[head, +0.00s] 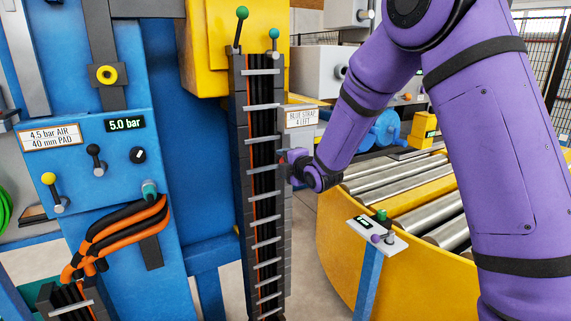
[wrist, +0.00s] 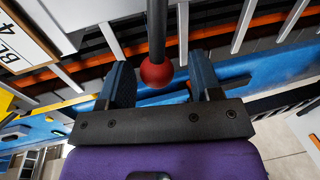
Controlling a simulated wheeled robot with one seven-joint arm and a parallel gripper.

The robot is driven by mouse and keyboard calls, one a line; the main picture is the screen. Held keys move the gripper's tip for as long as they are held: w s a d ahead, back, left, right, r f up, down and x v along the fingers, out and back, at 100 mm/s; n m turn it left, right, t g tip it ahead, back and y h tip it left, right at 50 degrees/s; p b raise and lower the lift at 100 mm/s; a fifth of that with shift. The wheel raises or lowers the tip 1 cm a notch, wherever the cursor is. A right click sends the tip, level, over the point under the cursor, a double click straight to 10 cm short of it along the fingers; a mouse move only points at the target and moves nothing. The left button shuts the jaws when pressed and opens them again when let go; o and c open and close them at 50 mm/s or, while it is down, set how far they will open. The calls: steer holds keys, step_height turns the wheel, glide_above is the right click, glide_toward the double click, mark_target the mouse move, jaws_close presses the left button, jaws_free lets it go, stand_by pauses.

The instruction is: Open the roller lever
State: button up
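A lever with a red ball knob (wrist: 158,74) on a black rod shows at the top middle of the wrist view. No label names it as the roller lever. My gripper (wrist: 162,82) is open, with one blue-padded finger on each side of the knob and a visible gap to both. In the head view my gripper (head: 292,164) is at the right side of the black cable chain, below the "BLUE STRAP 4 LEFT" sign (head: 302,118). A little red shows there beside the fingers, which are largely hidden by my wrist.
The cable chain (head: 263,190) with grey cross bars stands upright beside my gripper. Two green-knobbed levers (head: 242,13) are at the yellow housing. A blue panel (head: 100,190) at left carries black- and yellow-knobbed levers. A roller conveyor (head: 440,200) and a small control post (head: 376,236) are at right.

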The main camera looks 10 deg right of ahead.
steer(key=v, duration=1)
steer(key=shift+s, duration=0.4)
steer(key=shift+d+r, duration=0.1)
steer(key=shift+d, duration=0.05)
steer(key=s+d+r+m+g+h, duration=0.2)
steer(key=s+d+r+m, duration=0.25)
steer(key=s+m, duration=0.2)
steer(key=s+d+r+m+g+h, duration=0.2)
steer(key=s+d+r+m+h, duration=0.15)
steer(key=s+d+m, duration=0.35)
steer(key=s+r+m+g, duration=0.2)
steer(key=s+m+g, duration=0.3)
steer(key=s, duration=1.7)
steer(key=m, duration=0.4)
steer(key=shift+r+g, duration=0.3)
